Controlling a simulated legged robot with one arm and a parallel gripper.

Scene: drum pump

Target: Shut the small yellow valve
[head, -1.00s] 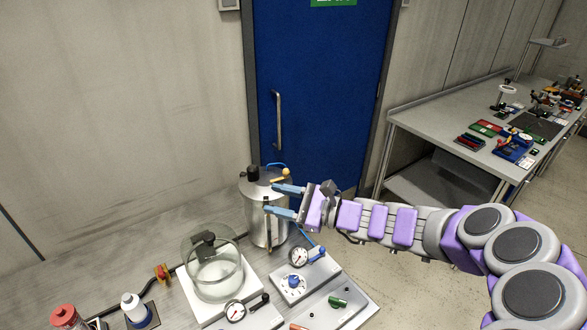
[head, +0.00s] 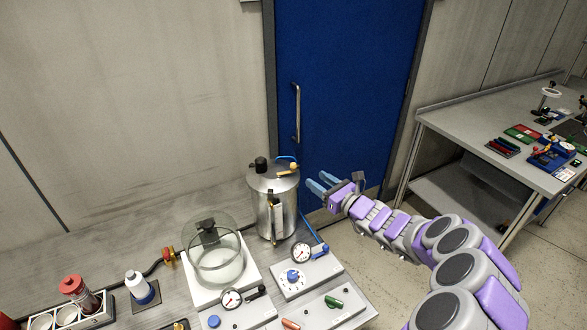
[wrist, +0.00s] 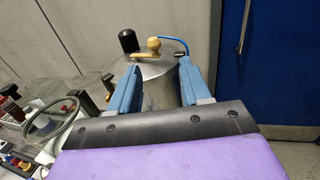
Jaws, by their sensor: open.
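A silver drum (head: 274,208) stands upright at the back of the bench. On its lid is a small yellow valve with a handle and round knob (head: 293,166), beside a black knob (head: 261,164) and a blue hose. In the wrist view the yellow valve's knob (wrist: 153,43) shows beyond my fingers, next to the black knob (wrist: 128,40). My gripper (head: 319,182) is open and empty, to the right of the drum and apart from the valve. In the wrist view my gripper's blue fingers (wrist: 158,70) frame the drum's upper body.
A glass vessel (head: 214,258) on a white base and a gauge panel (head: 307,274) stand in front of the drum. Bottles and a rack sit at the left. A blue door (head: 345,100) is behind; a second bench (head: 450,125) stands at the right.

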